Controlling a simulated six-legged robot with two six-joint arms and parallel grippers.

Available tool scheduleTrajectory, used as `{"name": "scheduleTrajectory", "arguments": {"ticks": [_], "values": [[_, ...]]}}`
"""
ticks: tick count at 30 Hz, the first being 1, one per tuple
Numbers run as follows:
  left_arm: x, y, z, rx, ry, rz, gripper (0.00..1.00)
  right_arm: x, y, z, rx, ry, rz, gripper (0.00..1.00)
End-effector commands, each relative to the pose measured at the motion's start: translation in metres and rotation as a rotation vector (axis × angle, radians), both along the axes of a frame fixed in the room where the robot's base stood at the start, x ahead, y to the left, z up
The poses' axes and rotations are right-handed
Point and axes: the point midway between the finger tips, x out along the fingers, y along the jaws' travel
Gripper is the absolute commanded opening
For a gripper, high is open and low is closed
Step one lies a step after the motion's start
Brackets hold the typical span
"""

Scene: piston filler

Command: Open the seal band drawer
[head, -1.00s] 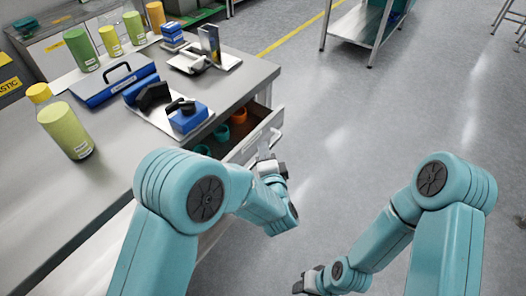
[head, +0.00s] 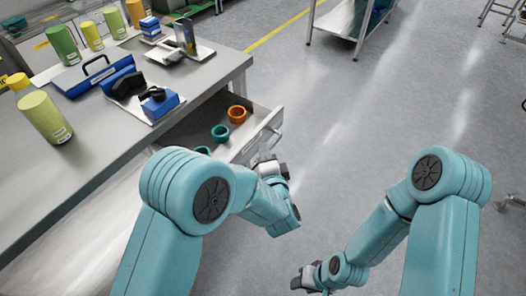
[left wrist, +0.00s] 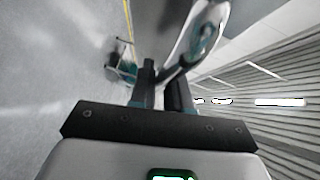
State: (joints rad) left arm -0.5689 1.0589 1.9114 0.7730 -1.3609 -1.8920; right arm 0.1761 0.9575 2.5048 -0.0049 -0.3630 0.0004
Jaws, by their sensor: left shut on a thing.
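The seal band drawer (head: 250,142) stands pulled out from under the workbench top, in the head view. Inside lie an orange band (head: 237,114), a teal band (head: 220,132) and another teal band (head: 202,150), partly hidden by my left arm. My left gripper (head: 267,160) is at the drawer's front, shut on its handle (head: 277,134); the grip itself is mostly hidden in the head view. In the left wrist view the fingers (left wrist: 160,85) are close together, with the pale handle bar near their tips. My right gripper (head: 305,280) hangs low over the floor; its jaws are unclear.
The workbench (head: 105,148) holds several bottles, a blue case (head: 90,75) and a tray with a blue device (head: 160,102). A metal shelf cart (head: 340,20) stands at the back. The floor to the right of the drawer is clear.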

Motion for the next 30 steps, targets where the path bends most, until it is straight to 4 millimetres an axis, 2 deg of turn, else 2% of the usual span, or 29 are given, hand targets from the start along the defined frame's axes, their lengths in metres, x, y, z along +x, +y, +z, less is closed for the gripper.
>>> {"name": "scheduleTrajectory", "arguments": {"ticks": [12, 13, 15, 30], "values": [[0.0013, 0.0020, 0.0007, 0.000, -0.002, 0.001, 0.00, 0.0000, 0.0000, 0.0003, 0.000, 0.000, 0.000, 0.43], [0.0013, 0.0020, 0.0007, 0.000, -0.002, 0.001, 0.20, 0.0000, 0.0000, 0.0003, 0.000, 0.000, 0.000, 0.43], [0.0011, 0.0017, 0.0008, 0.000, -0.002, 0.001, 0.36, 0.0000, 0.0000, 0.0003, 0.000, 0.000, 0.000, 0.43], [-0.0007, 0.0004, 0.0022, 0.000, -0.002, -0.001, 0.36, 0.0000, 0.0000, 0.0015, 0.000, 0.000, 0.000, 0.43]]}}
